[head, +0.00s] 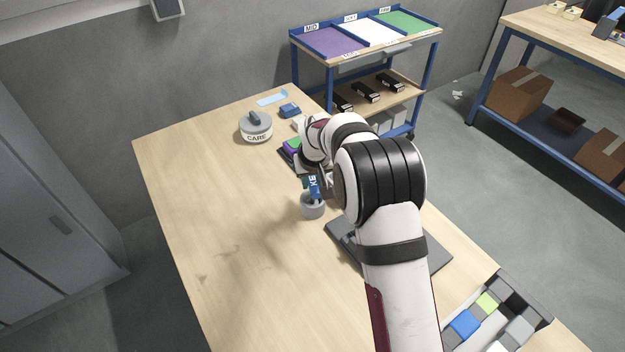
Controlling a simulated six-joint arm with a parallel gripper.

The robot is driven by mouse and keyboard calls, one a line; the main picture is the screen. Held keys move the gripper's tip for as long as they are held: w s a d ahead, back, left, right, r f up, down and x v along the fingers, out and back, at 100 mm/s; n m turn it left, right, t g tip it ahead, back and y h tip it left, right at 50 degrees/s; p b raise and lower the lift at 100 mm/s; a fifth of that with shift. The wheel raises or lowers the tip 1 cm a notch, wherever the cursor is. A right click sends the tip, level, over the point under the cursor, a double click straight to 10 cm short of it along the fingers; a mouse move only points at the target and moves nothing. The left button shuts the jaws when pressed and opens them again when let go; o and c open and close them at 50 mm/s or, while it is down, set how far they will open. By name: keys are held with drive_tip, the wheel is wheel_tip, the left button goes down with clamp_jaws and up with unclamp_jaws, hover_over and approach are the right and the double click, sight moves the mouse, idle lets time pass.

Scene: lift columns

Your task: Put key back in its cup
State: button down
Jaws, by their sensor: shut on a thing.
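The key (314,187) has a blue tag with white letters and shows just below the end of my arm, near the middle of the head view. Its cup (312,210) is a small round grey one standing on the wooden table (240,220). My gripper (309,178) is shut on the key, over the cup. The lower end of the key overlaps the cup's opening in the picture; I cannot tell whether it is inside or just above. My own wrist hides much of the gripper.
A round grey-white container marked CARE (256,129) and a small blue object (289,110) stand at the back. A dark tray with coloured pieces (290,147) lies behind my gripper. A bin of coloured blocks (490,318) is front right. The table's left side is clear.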

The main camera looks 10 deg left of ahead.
drive_tip(key=c, duration=0.6)
unclamp_jaws()
drive_tip(key=shift+f, duration=0.1)
drive_tip(key=shift+c, duration=0.2)
drive_tip(key=v, duration=1.2)
drive_tip(key=s+d+r+m+g, duration=0.2)
drive_tip(key=s+d+r+m, duration=0.25)
drive_tip(key=s+d, duration=0.75)
drive_tip(key=s+d+f+m+g, duration=0.1)
drive_tip(key=s+d+m, duration=0.1)
drive_tip(key=s, duration=0.9)
drive_tip(key=s+d+f+m, duration=0.1)
drive_tip(key=s+d+m, duration=0.1)
drive_tip(key=s, duration=1)
drive_tip(key=shift+d+m+g+y, duration=0.3)
drive_tip(key=shift+d+m+g, duration=0.1)
drive_tip(key=shift+m, duration=0.45)
drive_tip(key=shift+s, duration=0.15)
